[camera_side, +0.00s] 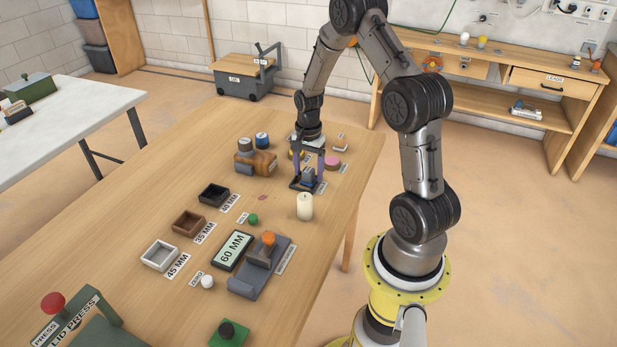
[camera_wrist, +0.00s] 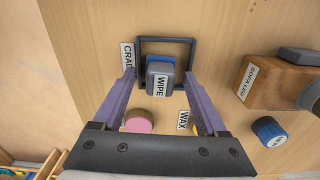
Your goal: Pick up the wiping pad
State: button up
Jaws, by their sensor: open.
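The wiping pad (camera_wrist: 160,68) is a blue and grey block labelled WIPE, sitting inside a dark square frame (camera_wrist: 194,50) marked by a partly hidden "CRAD…" label. In the side view the pad (camera_side: 308,182) sits low between my fingers, partly hidden by them. My gripper (camera_wrist: 160,80) is open, with one purple finger on each side of the pad in the wrist view. It also shows in the side view (camera_side: 308,174), pointing down over the frame.
A pink disc (camera_wrist: 138,121) lies close by, near a WAX label (camera_wrist: 183,120). A wooden sofa leg block (camera_wrist: 275,85) and a blue-topped jar (camera_wrist: 268,131) stand to the right. The table's far left is clear.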

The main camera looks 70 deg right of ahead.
aim_at(309, 169)
grip_shut()
dwell(0.4)
jog(key=shift+r, duration=0.5)
notch_tip(309, 169, up, 2)
jog(key=shift+r, duration=0.2)
jog(key=s+a+r, duration=0.8)
jog(key=s+r, duration=0.1)
jog(key=s, duration=0.2)
jog(key=shift+a+r, duration=0.25)
jog(key=shift+a, duration=0.05)
